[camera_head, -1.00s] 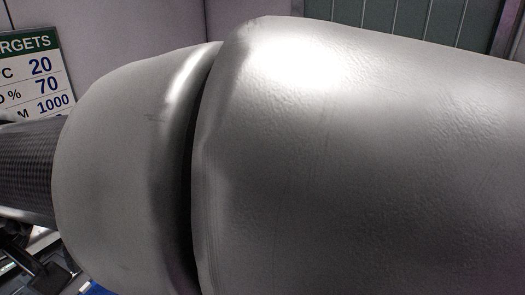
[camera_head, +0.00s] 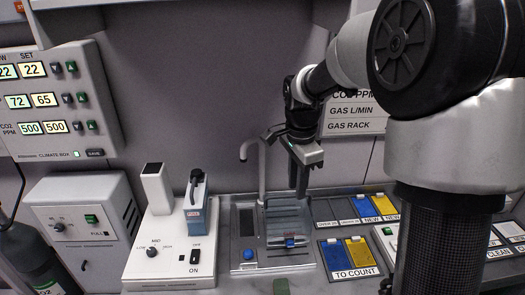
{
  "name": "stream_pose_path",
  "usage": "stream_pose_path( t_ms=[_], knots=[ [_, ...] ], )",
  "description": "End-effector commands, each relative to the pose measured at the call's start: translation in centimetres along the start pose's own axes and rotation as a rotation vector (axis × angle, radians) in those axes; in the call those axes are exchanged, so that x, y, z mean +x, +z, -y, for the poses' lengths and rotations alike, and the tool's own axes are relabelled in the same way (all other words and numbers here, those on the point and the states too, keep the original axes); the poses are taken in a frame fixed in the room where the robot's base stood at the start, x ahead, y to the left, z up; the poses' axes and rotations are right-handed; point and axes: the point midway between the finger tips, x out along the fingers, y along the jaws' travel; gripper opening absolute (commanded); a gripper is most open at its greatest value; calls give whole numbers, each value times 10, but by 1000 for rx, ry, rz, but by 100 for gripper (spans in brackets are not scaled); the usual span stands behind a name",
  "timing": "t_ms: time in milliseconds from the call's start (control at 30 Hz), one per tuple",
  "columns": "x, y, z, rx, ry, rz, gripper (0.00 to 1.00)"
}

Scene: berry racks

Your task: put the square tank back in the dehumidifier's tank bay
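My gripper (camera_head: 301,190) points down over the grey station with the curved spout, at the middle of the picture. Its dark fingers overlap in this view, so their gap cannot be judged. Below it is a clear, square-looking container (camera_head: 284,222) with a blue part on its front; I cannot tell if it is the square tank, nor whether the fingers touch it.
The white dial unit (camera_head: 150,255) stands left of the grey station (camera_head: 246,222). The curved spout (camera_head: 262,165) rises close to my gripper. Blue and yellow trays (camera_head: 350,256) lie right. A climate panel (camera_head: 60,95) hangs left. My arm covers much of the right side.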

Motion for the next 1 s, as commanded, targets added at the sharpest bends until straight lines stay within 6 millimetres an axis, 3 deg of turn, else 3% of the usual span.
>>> stream_pose_path(
  t_ms=[100,233,467,800,1000],
  knots=[
    [24,-4,19,152,45,29,24],
    [40,-6,28,247,68,43,24],
    [72,-5,27,275,78,46,24],
    [144,0,22,272,77,47,24],
    [164,0,22,271,74,45,24]
  ],
)
